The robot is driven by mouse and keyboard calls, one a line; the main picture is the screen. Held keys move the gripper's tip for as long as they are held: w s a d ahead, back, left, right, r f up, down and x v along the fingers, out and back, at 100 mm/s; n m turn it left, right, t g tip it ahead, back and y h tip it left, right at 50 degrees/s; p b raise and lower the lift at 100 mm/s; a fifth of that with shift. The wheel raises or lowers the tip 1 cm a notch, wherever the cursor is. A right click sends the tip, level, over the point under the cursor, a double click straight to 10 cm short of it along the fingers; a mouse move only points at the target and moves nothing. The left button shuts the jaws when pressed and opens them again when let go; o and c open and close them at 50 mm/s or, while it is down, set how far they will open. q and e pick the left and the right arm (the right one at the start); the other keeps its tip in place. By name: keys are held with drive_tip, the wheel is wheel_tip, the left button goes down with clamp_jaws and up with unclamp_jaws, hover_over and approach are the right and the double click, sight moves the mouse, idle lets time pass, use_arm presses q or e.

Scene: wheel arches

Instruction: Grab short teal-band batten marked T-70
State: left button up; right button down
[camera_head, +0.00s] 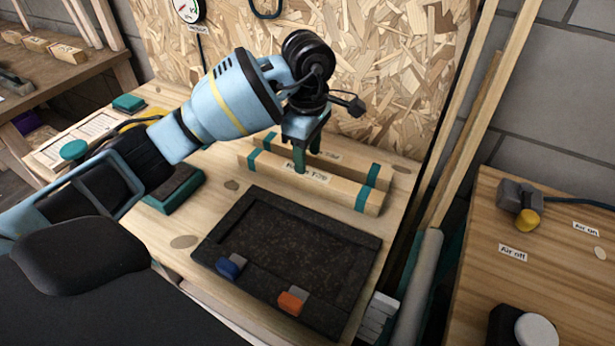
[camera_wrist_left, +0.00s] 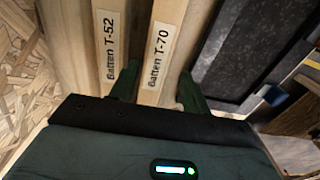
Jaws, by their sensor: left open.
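The batten marked T-70 (camera_wrist_left: 158,50) is a pale wooden bar. In the head view it is the front one (camera_head: 335,190) of two bars, with teal bands near its ends, lying behind the dark tray. The batten marked T-52 (camera_wrist_left: 105,45) lies parallel behind it, and shows in the head view (camera_head: 345,162) too. My left gripper (camera_head: 308,153) points down over the bars, open. In the wrist view its green fingers (camera_wrist_left: 158,90) stand on either side of the T-70 batten, one between the two bars. Whether they touch it is unclear. My right gripper is not in view.
A dark tray (camera_head: 219,243) with blue and orange clips lies in front of the battens. A chipboard wall (camera_head: 385,80) rises close behind. A side bench (camera_head: 480,285) with a yellow-knobbed device (camera_head: 522,205) stands at right, past leaning timber (camera_head: 470,130).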

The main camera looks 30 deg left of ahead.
use_arm(q)
drive_tip(key=shift+w+a+f, duration=0.1)
drive_tip(key=shift+a+f, duration=0.05)
drive_tip(key=shift+f, duration=1.55)
drive_tip(key=shift+w+a+f, duration=0.1)
drive_tip(key=shift+a+f, duration=0.05)
drive_tip(key=shift+f, duration=1.55)
drive_tip(key=shift+c, duration=0.5)
drive_tip(key=c, duration=0.8)
drive_tip(key=shift+r, duration=0.15)
drive_tip(key=shift+r, duration=0.55)
wheel_tip(320, 180, up, 3)
drive_tip(key=shift+w+f, duration=0.1)
drive_tip(key=shift+f, duration=0.1)
drive_tip(key=s+d, duration=0.3)
drive_tip(key=s, duration=0.1)
drive_tip(key=s+d, duration=0.2)
drive_tip(key=s, duration=0.3)
drive_tip(key=s+d+r, duration=0.1)
drive_tip(key=s+d, duration=0.2)
drive_tip(key=s, duration=0.1)
drive_tip(key=shift+s+d, duration=0.3)
drive_tip(key=shift+d, duration=0.05)
